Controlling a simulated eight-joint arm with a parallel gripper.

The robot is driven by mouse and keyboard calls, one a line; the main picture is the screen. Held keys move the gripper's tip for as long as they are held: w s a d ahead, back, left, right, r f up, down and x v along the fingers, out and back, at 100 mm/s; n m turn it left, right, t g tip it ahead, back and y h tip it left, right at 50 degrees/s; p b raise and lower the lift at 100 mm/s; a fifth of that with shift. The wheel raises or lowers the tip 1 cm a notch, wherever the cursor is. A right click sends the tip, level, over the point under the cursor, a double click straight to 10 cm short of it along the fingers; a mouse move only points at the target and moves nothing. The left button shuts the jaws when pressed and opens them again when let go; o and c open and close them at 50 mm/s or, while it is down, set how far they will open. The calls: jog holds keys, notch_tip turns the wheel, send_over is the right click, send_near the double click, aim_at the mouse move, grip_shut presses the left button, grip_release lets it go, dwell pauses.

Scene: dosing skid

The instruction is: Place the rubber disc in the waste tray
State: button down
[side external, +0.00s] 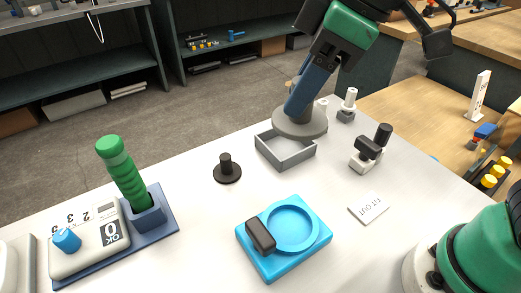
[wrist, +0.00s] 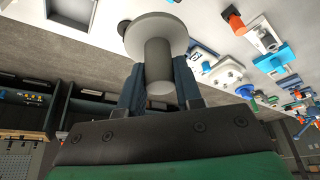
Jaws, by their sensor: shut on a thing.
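My gripper (side external: 303,104) is shut on the stem of a grey disc (side external: 300,126), which I take for the rubber disc. The disc is level, stem upward, held near the back edge of the white table. In the wrist view the blue fingers of my gripper (wrist: 160,84) pinch the stem under the broad disc face (wrist: 150,31). The waste tray looks to be the shallow square grey tray (side external: 287,161), empty in the part I see. The disc appears just behind it, overlapping its back corner in the side view; its height above the table is hard to tell.
A black knobbed disc (side external: 227,174) stands left of the tray. A blue fixture with a round recess (side external: 320,238) is in front, a black-and-white clamp (side external: 366,158) to the right. A panel with a green-handled tool (side external: 122,172) is at left. A "FIT OUT" plate (side external: 361,213) lies flat.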

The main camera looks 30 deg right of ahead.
jog(key=w+d+f+m+t+h, duration=0.15)
jog(key=w+d+m, duration=0.25)
jog(key=w+d, duration=0.9)
jog(key=shift+g, duration=0.25)
jog(key=s+x, duration=0.1)
jog(key=x, duration=0.4)
jog(key=s+f+x, duration=0.1)
jog(key=x, duration=0.5)
jog(key=s+x, duration=0.1)
jog(key=x, duration=0.4)
jog(key=shift+d+f, duration=0.3)
jog(key=shift+f, duration=2.15)
jog(key=c, duration=0.6)
grip_release()
jog(key=shift+f, duration=0.15)
